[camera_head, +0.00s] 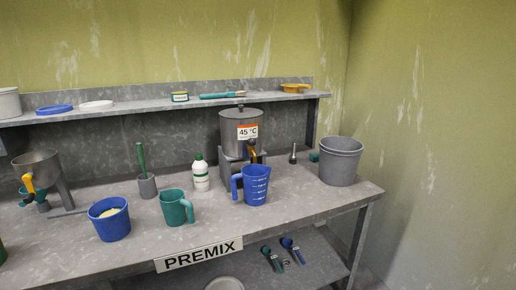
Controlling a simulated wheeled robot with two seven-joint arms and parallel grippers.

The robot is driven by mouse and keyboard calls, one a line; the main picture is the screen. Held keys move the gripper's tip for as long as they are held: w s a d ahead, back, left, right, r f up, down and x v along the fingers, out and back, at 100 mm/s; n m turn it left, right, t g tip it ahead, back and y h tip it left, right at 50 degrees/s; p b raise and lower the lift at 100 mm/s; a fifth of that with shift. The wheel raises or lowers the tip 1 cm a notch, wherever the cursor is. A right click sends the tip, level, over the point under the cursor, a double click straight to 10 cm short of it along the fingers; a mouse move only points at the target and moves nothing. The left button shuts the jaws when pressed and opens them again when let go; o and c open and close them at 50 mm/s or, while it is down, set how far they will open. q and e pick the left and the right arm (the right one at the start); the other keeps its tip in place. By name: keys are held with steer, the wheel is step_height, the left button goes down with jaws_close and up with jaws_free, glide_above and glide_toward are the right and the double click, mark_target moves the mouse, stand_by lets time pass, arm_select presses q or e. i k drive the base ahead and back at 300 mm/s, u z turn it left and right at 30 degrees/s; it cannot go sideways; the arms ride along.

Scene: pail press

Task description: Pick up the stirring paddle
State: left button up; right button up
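A green upright handle (141,157), which looks like the stirring paddle, stands in a small grey cup (148,187) on the bench. Its lower end is hidden inside the cup, so I cannot tell its full shape. A teal long-handled tool (220,96) lies on the upper shelf; I cannot tell for sure what it is. Neither of my grippers is in view.
Bare bench lies right of the blue jug.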

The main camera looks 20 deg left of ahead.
mark_target(139, 146)
steer(key=u, duration=1.3)
